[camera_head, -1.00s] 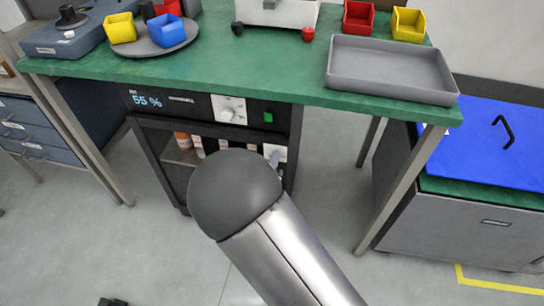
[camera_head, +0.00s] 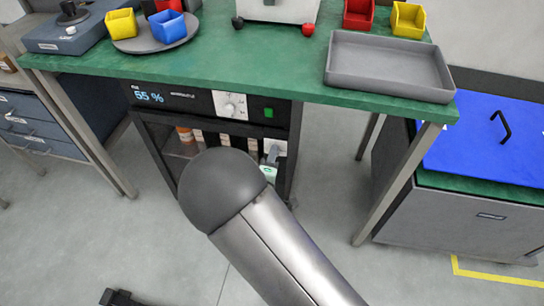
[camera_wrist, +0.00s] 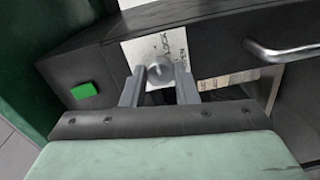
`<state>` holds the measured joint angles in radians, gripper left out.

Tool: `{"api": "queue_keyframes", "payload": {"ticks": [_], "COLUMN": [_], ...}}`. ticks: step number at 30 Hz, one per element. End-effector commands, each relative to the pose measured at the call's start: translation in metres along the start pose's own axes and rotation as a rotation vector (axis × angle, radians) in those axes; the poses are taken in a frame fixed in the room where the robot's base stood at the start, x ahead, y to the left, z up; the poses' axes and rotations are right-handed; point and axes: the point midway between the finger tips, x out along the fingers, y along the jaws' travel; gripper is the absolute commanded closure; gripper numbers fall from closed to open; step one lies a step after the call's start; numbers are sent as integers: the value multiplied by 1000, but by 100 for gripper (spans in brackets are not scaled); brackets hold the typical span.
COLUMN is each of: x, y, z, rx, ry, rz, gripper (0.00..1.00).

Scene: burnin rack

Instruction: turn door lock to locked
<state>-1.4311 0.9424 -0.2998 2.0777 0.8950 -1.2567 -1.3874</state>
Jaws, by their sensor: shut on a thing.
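The door lock is a grey knob (camera_wrist: 159,71) on a white plate (camera_wrist: 140,50) with dark lettering, set in the dark door frame of the cabinet under the bench. In the wrist view my gripper (camera_wrist: 158,84) has its two grey fingers on either side of the knob and is shut on it. In the head view the white plate (camera_head: 281,147) shows at the right of the cabinet door, with part of my gripper (camera_head: 269,158) in front of it. My arm hides the lower door. I cannot read the knob's turn position clearly.
The dark cabinet has a control panel (camera_head: 172,97) with a "55 %" display, a dial (camera_head: 231,105) and a green button (camera_head: 268,112). A metal bar handle (camera_wrist: 285,50) is at the right in the wrist view. The green bench top (camera_head: 240,65) overhangs the cabinet.

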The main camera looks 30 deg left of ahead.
Motion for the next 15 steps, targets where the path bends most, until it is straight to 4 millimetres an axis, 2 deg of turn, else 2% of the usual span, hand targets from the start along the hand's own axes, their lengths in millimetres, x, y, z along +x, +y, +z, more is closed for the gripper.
{"api": "queue_keyframes", "payload": {"ticks": [1, 3, 11, 15], "x": [0, 0, 0, -10], "y": [-1, 0, 0, 0], "z": [1, 1, 0, 0], "rx": [-2, -1, 0, 0], "ry": [-2, -2, -1, 1], "rz": [-2, -1, -1, -3], "gripper": [65, 52, 52, 52]}}
